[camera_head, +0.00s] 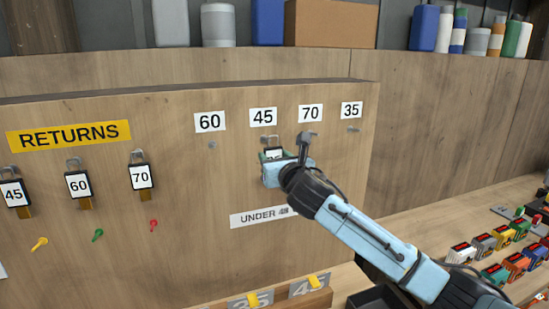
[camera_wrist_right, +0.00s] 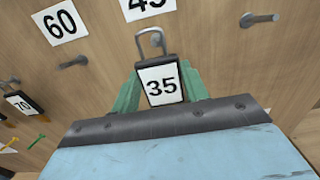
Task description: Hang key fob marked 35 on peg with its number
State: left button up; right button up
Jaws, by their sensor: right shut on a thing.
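My right gripper (camera_head: 274,158) is shut on the key fob marked 35 (camera_wrist_right: 161,84), between green fingertips. The fob is upright, its number facing the wrist camera, its metal loop at the top. In the head view the fob is largely hidden by my gripper, below the 45 label (camera_head: 263,117). In the wrist view the loop overlaps the peg area under 45; I cannot tell whether it touches that peg. The 35 label (camera_head: 351,110) is at the board's right end, with its bare peg (camera_head: 353,129) below. My left gripper is not in view.
Fobs 45 (camera_head: 14,193), 60 (camera_head: 78,184) and 70 (camera_head: 141,177) hang at left under the RETURNS sign (camera_head: 68,136). The 60 peg (camera_head: 211,146) is bare. An UNDER label (camera_head: 262,217) is partly covered by my arm. Small coloured items (camera_head: 500,238) stand at right.

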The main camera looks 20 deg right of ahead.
aim_at(274, 156)
jog(key=shift+s+d, duration=0.1)
jog(key=shift+s, duration=2.2)
